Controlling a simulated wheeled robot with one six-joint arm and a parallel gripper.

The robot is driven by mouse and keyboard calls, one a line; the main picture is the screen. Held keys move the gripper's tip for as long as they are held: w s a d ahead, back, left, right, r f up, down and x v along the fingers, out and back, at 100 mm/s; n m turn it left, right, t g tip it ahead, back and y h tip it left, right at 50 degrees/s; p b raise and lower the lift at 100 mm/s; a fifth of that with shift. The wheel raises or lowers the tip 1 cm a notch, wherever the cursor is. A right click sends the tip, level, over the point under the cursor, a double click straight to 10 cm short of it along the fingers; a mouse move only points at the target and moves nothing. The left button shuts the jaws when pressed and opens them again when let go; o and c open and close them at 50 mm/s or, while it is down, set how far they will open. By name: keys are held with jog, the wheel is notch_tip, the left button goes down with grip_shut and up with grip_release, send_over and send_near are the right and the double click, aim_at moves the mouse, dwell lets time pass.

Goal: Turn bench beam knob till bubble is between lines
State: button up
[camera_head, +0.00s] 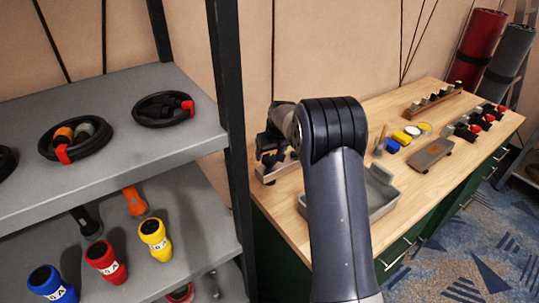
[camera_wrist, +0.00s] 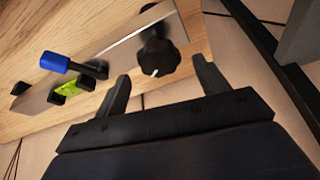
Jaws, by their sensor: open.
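The bench beam, a pale metal bar (camera_wrist: 118,45), lies along the wooden bench in the wrist view. A black fluted knob (camera_wrist: 158,57) is at its right part. A small yellow-green level vial (camera_wrist: 68,90) is on the beam to the left; its bubble and lines are too small to read. My gripper (camera_wrist: 163,78) is open, with one finger on each side of the knob's near side and the knob just beyond the fingertips. In the head view my gripper (camera_head: 268,150) is over the bench's left end, above part of the beam (camera_head: 281,170), mostly hidden by my arm.
A blue-tipped black lever (camera_wrist: 55,62) stands by the vial. On the bench (camera_head: 300,210) are a grey tray (camera_head: 384,194), small coloured pots (camera_head: 401,138) and a wooden rack (camera_head: 432,102). A grey shelf with a dark post (camera_head: 228,90) stands left of my arm.

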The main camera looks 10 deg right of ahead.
aim_at(269, 162)
jog(key=shift+x, duration=1.45)
jog(key=c, duration=1)
jog(key=shift+o, duration=0.2)
